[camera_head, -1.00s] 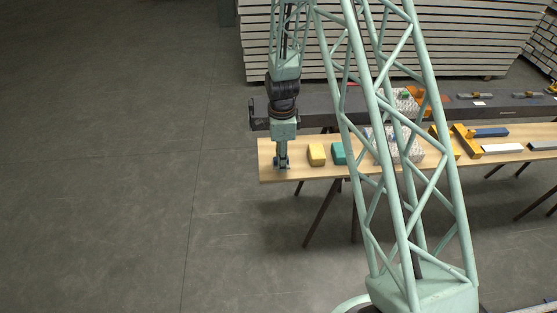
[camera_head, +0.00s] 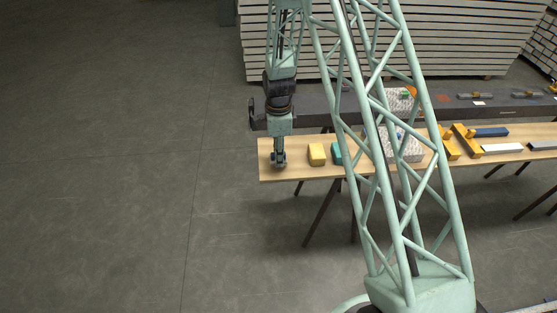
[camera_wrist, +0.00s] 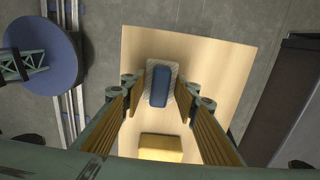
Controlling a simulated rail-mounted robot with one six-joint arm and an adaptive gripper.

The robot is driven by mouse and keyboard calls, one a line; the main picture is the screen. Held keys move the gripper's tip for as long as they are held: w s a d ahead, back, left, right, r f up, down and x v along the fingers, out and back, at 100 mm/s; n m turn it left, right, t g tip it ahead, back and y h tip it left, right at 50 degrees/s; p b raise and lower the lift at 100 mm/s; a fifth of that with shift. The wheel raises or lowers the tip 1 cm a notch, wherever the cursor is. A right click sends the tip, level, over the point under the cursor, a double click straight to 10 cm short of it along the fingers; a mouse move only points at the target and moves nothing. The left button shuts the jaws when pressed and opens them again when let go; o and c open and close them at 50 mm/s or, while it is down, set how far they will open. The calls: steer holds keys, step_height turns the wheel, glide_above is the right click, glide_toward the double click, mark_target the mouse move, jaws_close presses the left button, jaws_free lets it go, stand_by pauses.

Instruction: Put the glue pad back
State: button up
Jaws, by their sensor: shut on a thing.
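The glue pad appears to be the dark blue pad with a pale speckled border (camera_wrist: 161,84), seen from above in the wrist view. My gripper (camera_wrist: 160,98) has its fingers on both sides of it and is shut on it. In the head view my gripper (camera_head: 278,162) points straight down at the left end of the wooden board (camera_head: 299,172). The pad is hidden behind the fingers there. I cannot tell whether it touches the board.
A yellow block (camera_head: 317,154) and a teal block (camera_head: 337,153) stand right of my gripper. A speckled white box (camera_head: 408,146), yellow clamp-like parts (camera_head: 467,142) and flat bars (camera_head: 502,149) lie farther right. A dark beam (camera_head: 318,104) runs behind the board.

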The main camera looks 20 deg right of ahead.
steer(key=shift+f, duration=1.15)
steer(key=shift+f, duration=0.1)
steer(key=o, duration=0.9)
step_height(320, 180, up, 11)
steer(key=shift+f, duration=0.15)
steer(key=shift+r, duration=0.8)
